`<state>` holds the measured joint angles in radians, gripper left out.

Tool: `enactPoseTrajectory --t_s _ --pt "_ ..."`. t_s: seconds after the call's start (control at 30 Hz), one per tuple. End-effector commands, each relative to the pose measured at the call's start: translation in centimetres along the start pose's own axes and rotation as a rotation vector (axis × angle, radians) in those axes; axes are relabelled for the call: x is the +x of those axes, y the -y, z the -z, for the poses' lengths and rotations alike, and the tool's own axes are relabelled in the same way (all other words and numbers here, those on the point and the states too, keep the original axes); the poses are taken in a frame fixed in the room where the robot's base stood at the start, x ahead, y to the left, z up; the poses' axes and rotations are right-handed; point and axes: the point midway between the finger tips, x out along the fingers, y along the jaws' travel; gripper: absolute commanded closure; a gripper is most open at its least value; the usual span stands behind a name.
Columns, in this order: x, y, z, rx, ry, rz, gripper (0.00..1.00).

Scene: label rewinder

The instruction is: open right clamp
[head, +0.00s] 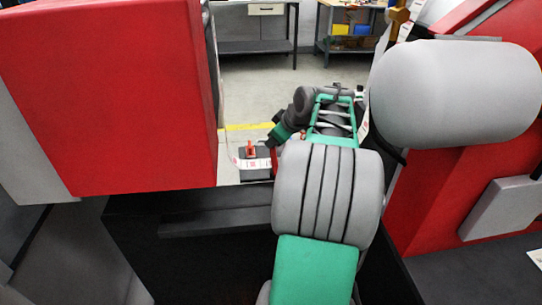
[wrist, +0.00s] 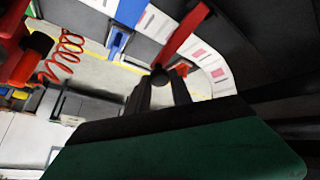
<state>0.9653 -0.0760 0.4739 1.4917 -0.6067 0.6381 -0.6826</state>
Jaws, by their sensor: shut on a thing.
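A red clamp lever (wrist: 184,36) shows at the top middle of the wrist view, lying slantwise next to a white label strip (wrist: 205,60) with pink marks. My gripper (wrist: 162,78) has its two dark fingers at the lever's lower, dark end and is shut on it. In the head view, my gripper is mostly hidden behind my own arm. A dark block (head: 255,173) with a label strip across it and a small upright red handle (head: 250,149) stands just left of my wrist there. I cannot tell the clamp's exact angle.
A large red machine housing (head: 110,95) stands close on the left. A big grey roll (head: 455,92) and a red panel are close on the right. A blue piece (wrist: 118,42) and a coiled red hose (wrist: 68,55) show in the wrist view. Open floor lies beyond.

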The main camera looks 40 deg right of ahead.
Motion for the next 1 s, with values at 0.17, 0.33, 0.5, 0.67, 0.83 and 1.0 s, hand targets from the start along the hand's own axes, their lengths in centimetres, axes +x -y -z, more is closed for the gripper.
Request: enactPoseTrajectory --t_s 0.17,0.33,0.5,0.67,0.83,1.0 --pt "-0.4 1.2 -1.3 -0.045 -0.118 -0.112 1.00" --pt "-1.9 2.1 -1.6 -0.088 -0.232 -0.218 1.00" --pt "-3.3 3.0 -2.0 -0.130 -0.345 -0.322 1.00" --pt "-4.6 3.7 -2.2 -0.154 -0.405 -0.378 1.00" --pt "-5.6 4.3 -2.3 -0.150 -0.402 -0.375 1.00" --pt "-5.8 4.3 -2.1 -0.150 -0.402 -0.371 1.00"
